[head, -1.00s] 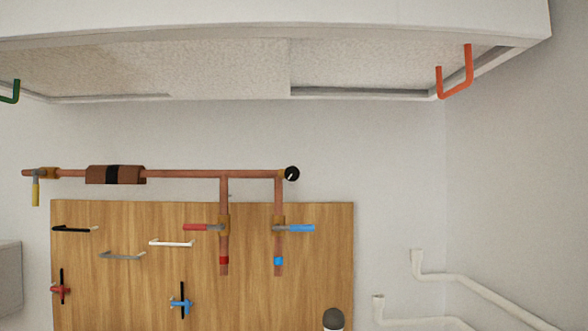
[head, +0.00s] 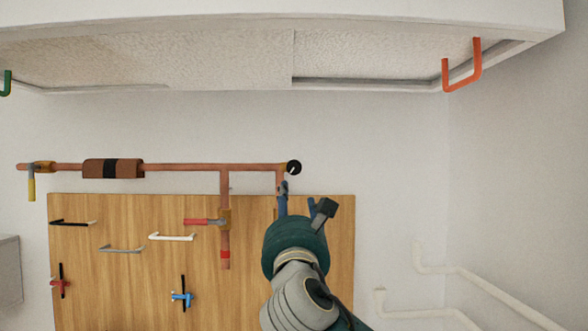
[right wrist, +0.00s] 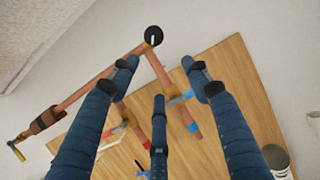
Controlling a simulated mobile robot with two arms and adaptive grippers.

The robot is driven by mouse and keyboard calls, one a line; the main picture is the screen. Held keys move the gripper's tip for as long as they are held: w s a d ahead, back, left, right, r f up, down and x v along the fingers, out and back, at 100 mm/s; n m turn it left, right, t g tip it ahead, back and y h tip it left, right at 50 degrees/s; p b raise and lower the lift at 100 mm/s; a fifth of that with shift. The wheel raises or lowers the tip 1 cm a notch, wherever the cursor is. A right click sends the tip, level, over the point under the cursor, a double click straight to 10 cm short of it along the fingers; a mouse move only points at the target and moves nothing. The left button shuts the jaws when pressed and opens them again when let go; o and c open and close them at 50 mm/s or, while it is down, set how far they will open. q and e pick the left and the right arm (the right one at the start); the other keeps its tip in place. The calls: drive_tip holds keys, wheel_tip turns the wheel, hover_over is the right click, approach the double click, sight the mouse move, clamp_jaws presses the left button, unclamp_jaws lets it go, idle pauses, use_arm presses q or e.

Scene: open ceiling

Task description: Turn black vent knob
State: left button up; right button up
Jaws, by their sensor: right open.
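The black vent knob (head: 293,168) is a small round black knob with a white mark, at the right end of the horizontal copper pipe. It also shows in the right wrist view (right wrist: 153,36), beyond the fingertips and apart from them. My right gripper (head: 303,206) is just below the knob in the head view, in front of the right vertical pipe. Its blue fingers (right wrist: 160,76) are spread and empty in the right wrist view. The gripper hides the blue-handled valve in the head view. My left gripper is not in view.
The copper pipe (head: 190,167) runs above a wooden board (head: 130,215) with handles and small valves. A red-handled valve (head: 203,222) is left of my gripper. A ceiling panel with an orange hook (head: 462,78) hangs above. The wall right of the knob is clear.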

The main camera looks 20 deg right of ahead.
sight(294, 167)
drive_tip(key=shift+n+h, duration=0.3)
drive_tip(key=w+d+r+p, duration=0.1)
drive_tip(key=w+r+p, duration=0.1)
drive_tip(key=w+d+r+p, duration=0.1)
drive_tip(key=w+r, duration=0.1)
drive_tip(key=w, duration=0.1)
drive_tip(key=w+r+p, duration=0.2)
drive_tip(key=shift+w+d+r+p, duration=0.3)
drive_tip(key=shift+d+r+p, duration=0.05)
drive_tip(key=shift+d+r, duration=0.05)
drive_tip(key=shift+w+d, duration=0.1)
drive_tip(key=shift+w, duration=0.45)
drive_tip(key=shift+t, duration=0.3)
drive_tip(key=c, duration=1.1)
